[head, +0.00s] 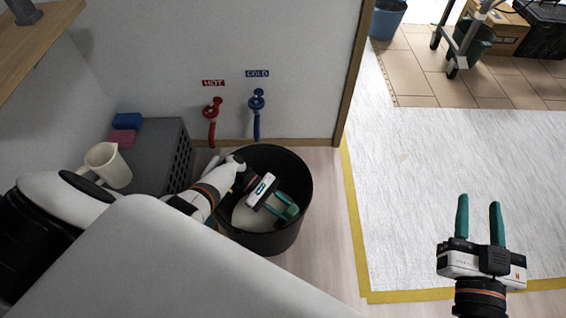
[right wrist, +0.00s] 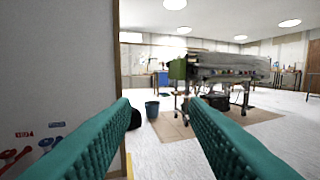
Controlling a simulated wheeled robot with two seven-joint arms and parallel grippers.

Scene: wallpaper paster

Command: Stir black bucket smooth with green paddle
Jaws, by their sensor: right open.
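The black bucket (head: 290,232) stands on the floor by the wall, with a pale filling (head: 245,217) partly visible inside. My left arm reaches over its left rim. My left gripper (head: 289,211) is within the bucket's mouth, its teal fingers pointing down to the lower right. Whether these fingers hold anything is too small to tell. I cannot make out a green paddle apart from the teal fingers. My right gripper (head: 479,205) is open and empty over the pale floor sheet, well right of the bucket. Its two fingers also show spread in the right wrist view (right wrist: 157,108).
A red hot tap (head: 212,112) and blue cold tap (head: 257,105) are on the wall behind the bucket. A grey crate (head: 150,150) with a cream jug (head: 108,163) and sponges stands left. A pale sheet (head: 430,190) with yellow edging lies right. A blue bucket (head: 387,20) stands far back.

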